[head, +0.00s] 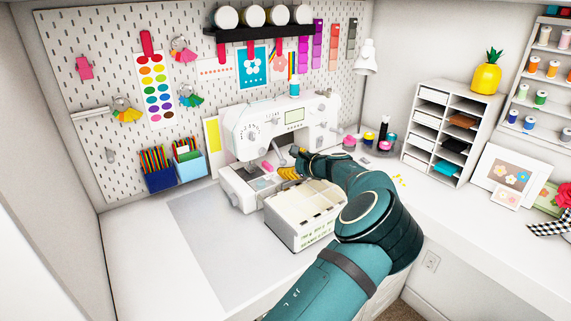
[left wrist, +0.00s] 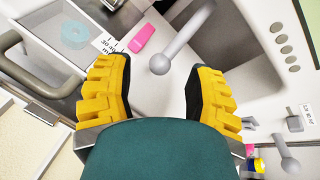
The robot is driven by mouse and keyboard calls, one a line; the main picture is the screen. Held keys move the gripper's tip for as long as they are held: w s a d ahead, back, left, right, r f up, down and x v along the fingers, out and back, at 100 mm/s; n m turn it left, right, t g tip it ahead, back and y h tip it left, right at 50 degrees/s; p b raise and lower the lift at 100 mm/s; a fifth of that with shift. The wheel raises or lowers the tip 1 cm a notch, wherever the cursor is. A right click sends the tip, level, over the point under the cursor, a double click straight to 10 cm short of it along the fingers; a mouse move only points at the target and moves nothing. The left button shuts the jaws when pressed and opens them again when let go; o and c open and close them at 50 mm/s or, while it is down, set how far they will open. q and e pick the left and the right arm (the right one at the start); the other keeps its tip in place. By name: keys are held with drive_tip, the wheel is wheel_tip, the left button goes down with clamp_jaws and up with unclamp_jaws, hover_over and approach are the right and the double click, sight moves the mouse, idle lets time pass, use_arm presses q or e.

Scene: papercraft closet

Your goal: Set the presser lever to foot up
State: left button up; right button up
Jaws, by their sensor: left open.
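The white sewing machine (head: 318,112) stands on the desk at the pegboard. My left gripper (head: 291,163) is at its needle area, partly hidden by my own wrist. In the left wrist view my left gripper (left wrist: 158,75) is open, with yellow, dark-lined fingers spread. A grey lever with a round ball knob (left wrist: 160,64) shows in the gap between the fingertips, apart from both as far as I can see. It looks like the presser lever; its setting is not clear. A second ball-ended grey lever (left wrist: 289,164) is at the lower right. My right gripper is not in view.
A white compartment box (head: 300,232) stands in front of the machine, close to my arm. A pink piece (left wrist: 142,38) lies on the machine near the knob. Small jars (head: 368,138) stand to the right. The grey mat (head: 205,240) is clear at left.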

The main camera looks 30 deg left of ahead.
use_arm(q)
drive_tip(key=shift+x, duration=0.95)
clamp_jaws()
